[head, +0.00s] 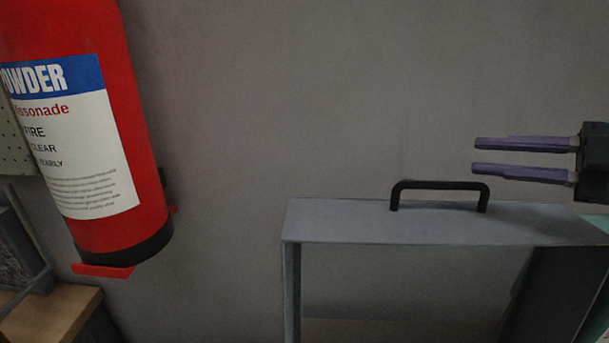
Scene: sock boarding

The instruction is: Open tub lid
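A grey box-like body (345,222) with a flat top stands at the lower right; I cannot tell for sure that it is the tub with its lid. A black bar handle (440,185) is fixed upright on its top. My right gripper (475,156) comes in from the right edge, above and to the right of the handle. Its two purple fingers point left, parallel, with a gap between them and nothing held. They look apart from the handle. My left gripper is not in view.
A red fire extinguisher (120,120) hangs on the grey wall (300,90) at the left. A wooden surface (45,318) shows at the bottom left. The space above the grey top, left of my fingers, is free.

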